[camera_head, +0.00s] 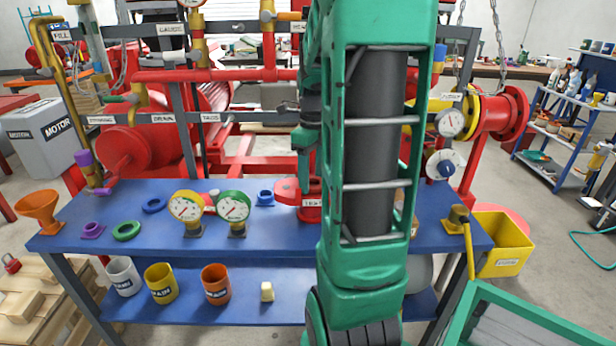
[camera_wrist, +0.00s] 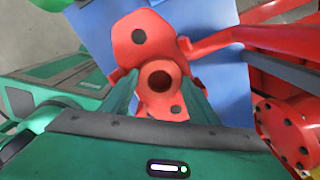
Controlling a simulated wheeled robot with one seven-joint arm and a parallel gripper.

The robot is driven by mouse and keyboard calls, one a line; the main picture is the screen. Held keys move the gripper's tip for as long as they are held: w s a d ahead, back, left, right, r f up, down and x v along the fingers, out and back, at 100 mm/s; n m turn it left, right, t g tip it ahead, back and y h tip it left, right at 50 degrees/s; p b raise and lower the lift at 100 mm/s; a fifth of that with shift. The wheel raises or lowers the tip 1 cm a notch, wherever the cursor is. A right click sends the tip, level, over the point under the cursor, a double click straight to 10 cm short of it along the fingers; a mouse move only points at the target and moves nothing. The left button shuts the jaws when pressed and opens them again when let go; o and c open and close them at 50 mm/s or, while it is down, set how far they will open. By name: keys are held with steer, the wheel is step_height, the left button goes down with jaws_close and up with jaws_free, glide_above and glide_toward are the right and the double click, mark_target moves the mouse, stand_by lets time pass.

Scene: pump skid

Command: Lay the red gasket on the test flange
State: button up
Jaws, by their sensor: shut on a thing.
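The test flange (camera_head: 285,188) is a red oval plate on a red body labelled TEST, near the middle of the blue bench. In the wrist view the flange (camera_wrist: 140,36) lies below my gripper, with dark bolt holes at its ends. My gripper (camera_wrist: 160,98) is shut on the red gasket (camera_wrist: 145,78), a red ring around the dark central hole. Red on red, I cannot tell whether the gasket touches the flange. In the head view my gripper (camera_head: 306,178) points down at the flange, partly hidden by my arm; the gasket is not distinguishable there.
Purple (camera_head: 92,230), green (camera_head: 127,231) and blue (camera_head: 154,205) rings lie on the bench's left. A yellow gauge (camera_head: 186,207) and green gauge (camera_head: 233,207) stand left of the flange. A red pipe (camera_wrist: 225,38) runs close beside my gripper. Bare bench (camera_head: 270,235) lies in front.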

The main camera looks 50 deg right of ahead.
steer(key=o, duration=1.1)
steer(key=shift+r, duration=0.1)
step_height(320, 180, up, 10)
steer(key=shift+r, duration=0.25)
